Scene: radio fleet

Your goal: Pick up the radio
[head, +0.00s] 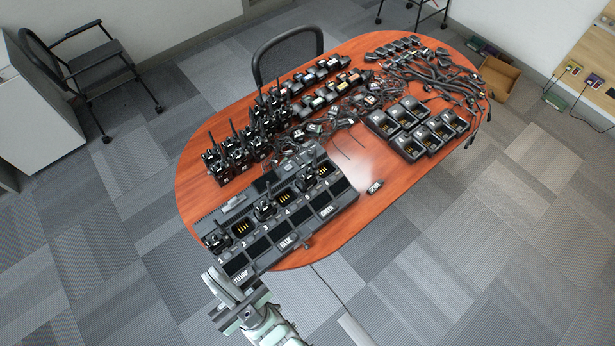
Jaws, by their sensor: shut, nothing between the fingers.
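Several black radios with antennas are in view, and I cannot tell which one the task means. One radio (217,241) sits in the near-left slot of a black multi-slot charger (349,198) on the table. A second radio (265,209) and a third radio (306,181) sit in slots further along it. More radios (233,152) stand upright in a group behind the charger. My grey gripper (222,288) is at the near-left table edge, by the charger's "YELLOW" end and nearer the camera than the first radio. It is shut and empty. Its fingertips are small in this view.
A black chair (285,48) stands behind.

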